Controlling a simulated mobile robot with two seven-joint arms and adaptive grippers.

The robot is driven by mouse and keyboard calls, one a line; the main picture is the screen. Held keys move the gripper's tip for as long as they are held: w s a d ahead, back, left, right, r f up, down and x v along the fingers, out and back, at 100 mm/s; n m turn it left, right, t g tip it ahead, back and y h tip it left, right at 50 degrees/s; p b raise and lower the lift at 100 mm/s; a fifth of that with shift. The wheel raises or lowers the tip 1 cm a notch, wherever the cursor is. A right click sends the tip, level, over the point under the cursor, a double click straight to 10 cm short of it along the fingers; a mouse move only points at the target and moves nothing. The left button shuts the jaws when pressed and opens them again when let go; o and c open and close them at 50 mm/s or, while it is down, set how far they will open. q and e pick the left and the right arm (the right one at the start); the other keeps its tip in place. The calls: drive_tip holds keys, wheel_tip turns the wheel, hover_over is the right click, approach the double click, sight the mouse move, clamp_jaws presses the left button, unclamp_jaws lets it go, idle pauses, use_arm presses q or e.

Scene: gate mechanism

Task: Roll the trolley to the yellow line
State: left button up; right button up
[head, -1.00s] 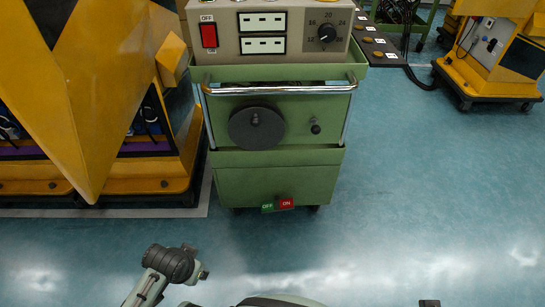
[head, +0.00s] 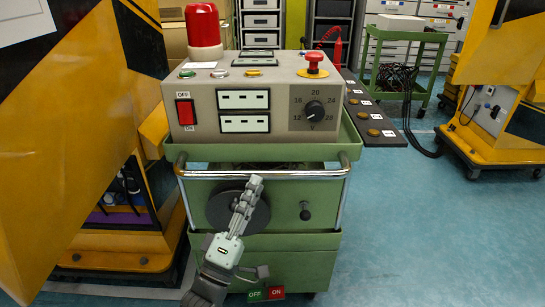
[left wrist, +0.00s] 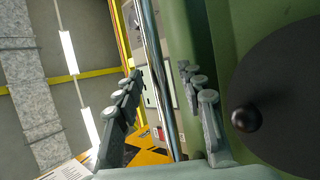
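The green trolley (head: 308,240) stands in front of me, carrying a grey control box. Its chrome handle rail (head: 300,173) runs across its front; it also shows in the left wrist view (left wrist: 157,75). My left gripper (head: 252,184) is raised in front of the trolley, just below the rail and partly covering the dark disc (head: 222,210). In the left wrist view its fingers (left wrist: 158,95) are apart, with the rail passing between them in the picture; I cannot tell whether they touch it. I see no yellow line on the floor. My right gripper is out of view.
A yellow machine (head: 70,150) stands close at the left, and another yellow unit (head: 500,110) at the back right. A dark strip with buttons (head: 372,117) and a cable lie behind the trolley. The blue floor (head: 430,240) at right is clear.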

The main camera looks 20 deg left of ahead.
sight(267, 160)
use_arm(q)
drive_tip(key=p+x, duration=0.1)
drive_tip(key=x, duration=0.6)
drive_tip(key=shift+w+r, duration=0.2)
drive_tip(key=shift+r, duration=0.15)
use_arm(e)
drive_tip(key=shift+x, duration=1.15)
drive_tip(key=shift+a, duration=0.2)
use_arm(q)
drive_tip(key=c, duration=0.7)
clamp_jaws()
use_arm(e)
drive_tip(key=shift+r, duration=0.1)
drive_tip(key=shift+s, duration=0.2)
